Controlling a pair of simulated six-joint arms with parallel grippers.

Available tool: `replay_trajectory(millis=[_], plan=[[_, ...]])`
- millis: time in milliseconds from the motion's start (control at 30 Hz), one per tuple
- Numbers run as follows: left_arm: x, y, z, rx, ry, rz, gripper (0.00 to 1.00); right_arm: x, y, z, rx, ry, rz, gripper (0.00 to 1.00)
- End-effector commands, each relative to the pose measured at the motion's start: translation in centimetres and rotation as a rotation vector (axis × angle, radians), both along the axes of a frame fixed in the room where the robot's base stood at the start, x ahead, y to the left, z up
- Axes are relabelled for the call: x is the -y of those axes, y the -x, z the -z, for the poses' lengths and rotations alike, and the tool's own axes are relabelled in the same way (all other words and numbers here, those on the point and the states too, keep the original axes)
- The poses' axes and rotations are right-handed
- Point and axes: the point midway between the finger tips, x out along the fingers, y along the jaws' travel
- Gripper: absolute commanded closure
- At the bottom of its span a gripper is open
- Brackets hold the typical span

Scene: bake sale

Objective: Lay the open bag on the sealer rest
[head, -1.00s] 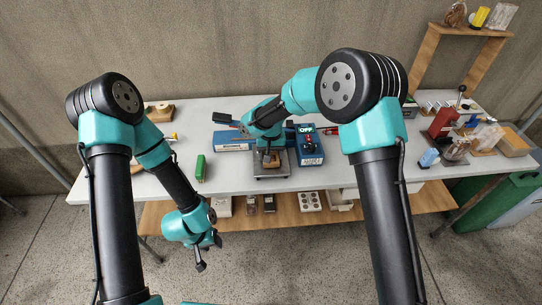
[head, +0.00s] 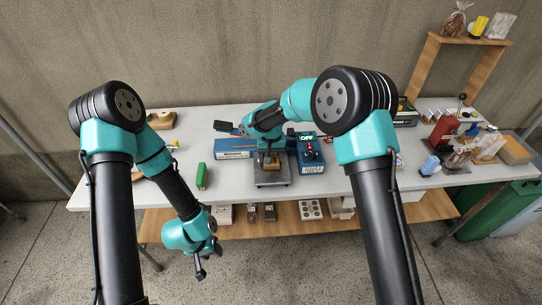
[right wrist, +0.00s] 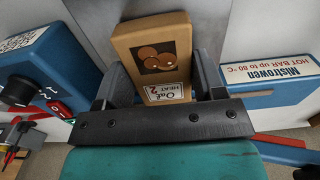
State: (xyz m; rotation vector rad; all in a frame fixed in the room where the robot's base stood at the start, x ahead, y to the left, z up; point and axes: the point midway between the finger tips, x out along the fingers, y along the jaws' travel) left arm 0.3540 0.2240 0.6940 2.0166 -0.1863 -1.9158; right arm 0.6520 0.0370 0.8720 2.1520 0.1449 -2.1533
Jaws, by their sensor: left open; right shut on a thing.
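My right gripper (right wrist: 155,88) is shut on a brown bag (right wrist: 150,45) with a cookie picture and a white "Oat" label. The bag (head: 271,161) shows small in the head view, over a grey metal plate (head: 271,181); I cannot tell whether it touches the plate. Its mouth is not clearly visible. The blue sealer has a "Mistrowen" hot-bar section (head: 235,148) on the left and a control box (head: 311,156) reading OFF on the right. My right arm hides the middle of the sealer. My left gripper (head: 208,262) is open and empty, below the table's front edge.
A red device (head: 443,131) and several bags crowd the right end. A wooden shelf (head: 330,219) with goods runs below the tabletop. The table's front left is mostly clear.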

Motion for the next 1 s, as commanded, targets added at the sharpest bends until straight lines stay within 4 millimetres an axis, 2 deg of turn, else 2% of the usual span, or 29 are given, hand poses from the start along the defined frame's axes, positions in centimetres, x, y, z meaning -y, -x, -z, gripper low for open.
replay_trajectory(millis=[333,367,667,1000], plan=[[0.0,0.0,0.0,0.0,0.0,0.0,0.57,-0.06,-0.36,0.01,0.0,0.0,0.0,0.48],[0.0,0.0,0.0,0.0,0.0,0.0,0.57,-0.06,-0.37,0.01,0.0,0.0,0.0,0.36],[0.0,0.0,0.0,0.0,0.0,0.0,0.57,-0.05,-0.35,0.0,0.0,0.0,0.0,0.07],[0.0,0.0,0.0,0.0,0.0,0.0,0.57,-0.06,-0.38,-0.33,0.001,0.0,0.0,0.07]])
